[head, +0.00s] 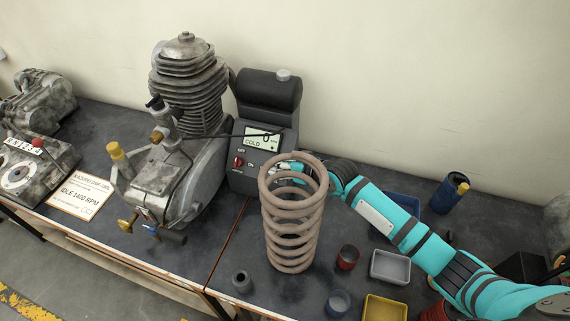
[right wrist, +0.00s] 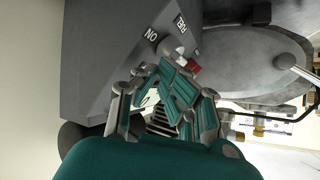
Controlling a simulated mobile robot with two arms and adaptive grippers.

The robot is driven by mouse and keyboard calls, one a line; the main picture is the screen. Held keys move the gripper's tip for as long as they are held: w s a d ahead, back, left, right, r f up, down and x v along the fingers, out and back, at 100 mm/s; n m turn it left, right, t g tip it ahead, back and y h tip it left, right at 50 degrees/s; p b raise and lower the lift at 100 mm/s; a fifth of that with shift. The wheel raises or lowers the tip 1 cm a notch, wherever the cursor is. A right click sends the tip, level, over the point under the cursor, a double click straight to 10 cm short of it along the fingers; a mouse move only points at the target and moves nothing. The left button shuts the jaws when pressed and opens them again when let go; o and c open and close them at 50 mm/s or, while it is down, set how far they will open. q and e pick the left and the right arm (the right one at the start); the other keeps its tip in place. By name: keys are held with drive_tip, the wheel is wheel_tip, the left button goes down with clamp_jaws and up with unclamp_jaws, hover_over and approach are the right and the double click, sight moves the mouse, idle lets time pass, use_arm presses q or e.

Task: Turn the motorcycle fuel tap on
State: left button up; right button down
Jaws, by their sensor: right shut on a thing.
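The grey control box (head: 243,182) stands beside the engine and has a small display reading COLD. A tap with a red part (head: 238,162) sits on its front face among small labels, one reading ON. In the right wrist view the red part (right wrist: 194,68) and the ON label show just beyond my fingers. My right gripper (right wrist: 167,75) is shut on the tap at the box face; the fingers hide the exact contact. In the head view my right gripper (head: 282,168) is partly hidden behind the coil spring. My left gripper is not in view.
A tall coil spring (head: 291,225) stands in front of my right gripper. The finned engine (head: 186,95) is left of the box. Small bins (head: 390,266), a red cup (head: 347,257) and a dark blue cup (head: 449,192) crowd the bench on the right.

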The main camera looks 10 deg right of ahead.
drive_tip(key=v, duration=0.8)
drive_tip(key=shift+d, duration=0.15)
